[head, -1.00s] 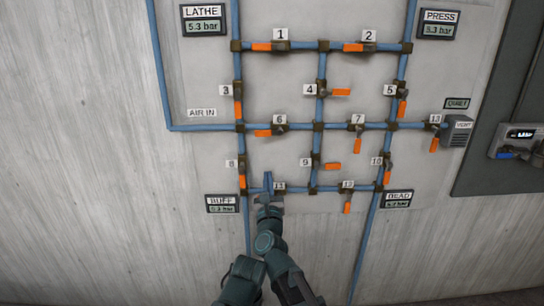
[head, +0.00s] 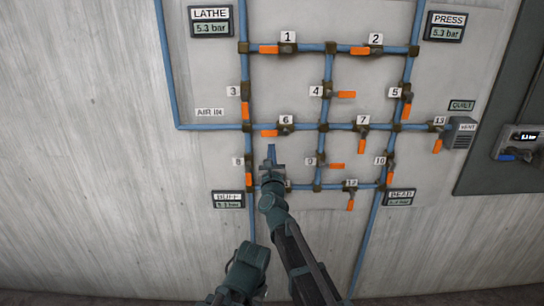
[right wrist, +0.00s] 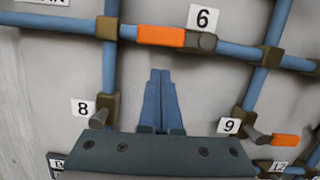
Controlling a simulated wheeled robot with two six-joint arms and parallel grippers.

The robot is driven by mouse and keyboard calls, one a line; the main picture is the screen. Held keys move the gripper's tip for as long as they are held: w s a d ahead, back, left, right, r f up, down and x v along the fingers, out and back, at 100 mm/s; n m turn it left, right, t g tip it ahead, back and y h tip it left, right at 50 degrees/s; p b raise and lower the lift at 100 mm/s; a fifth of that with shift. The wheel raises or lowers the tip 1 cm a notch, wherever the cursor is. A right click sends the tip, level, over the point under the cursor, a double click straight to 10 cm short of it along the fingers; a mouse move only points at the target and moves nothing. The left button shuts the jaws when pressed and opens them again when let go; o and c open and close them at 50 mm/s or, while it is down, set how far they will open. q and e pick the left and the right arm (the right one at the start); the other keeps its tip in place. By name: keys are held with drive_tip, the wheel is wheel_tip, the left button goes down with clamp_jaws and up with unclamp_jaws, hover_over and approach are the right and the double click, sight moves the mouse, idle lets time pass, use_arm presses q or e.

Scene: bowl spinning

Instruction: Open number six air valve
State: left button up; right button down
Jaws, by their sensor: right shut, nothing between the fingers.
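Valve number six (head: 285,128) sits on the middle horizontal blue pipe. Its orange handle (head: 269,133) points left and lies along the pipe. In the right wrist view the orange handle (right wrist: 160,36) runs left of the grey hub under the label 6 (right wrist: 203,18). My right gripper (head: 271,152) is shut and empty, pointing up just below the handle. In the right wrist view its fingertips (right wrist: 160,74) are together, with a gap of bare panel between them and the handle.
Valve 8 (right wrist: 103,112) is left of my gripper and valve 9 (right wrist: 257,134) right of it. Vertical pipes flank the open panel area below valve six. My right arm covers most of valve 11. Gauges stand at the panel's corners.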

sight(270, 133)
use_arm(q)
drive_tip(key=shift+r+p, duration=0.5)
drive_tip(key=shift+r, duration=0.55)
use_arm(e)
drive_tip(key=shift+s+r, duration=0.1)
drive_tip(key=shift+r, duration=0.9)
drive_tip(key=shift+a, duration=0.1)
use_arm(q)
drive_tip(key=shift+r+p, duration=0.55)
drive_tip(key=shift+p, duration=0.1)
use_arm(e)
drive_tip(key=shift+r, duration=0.6)
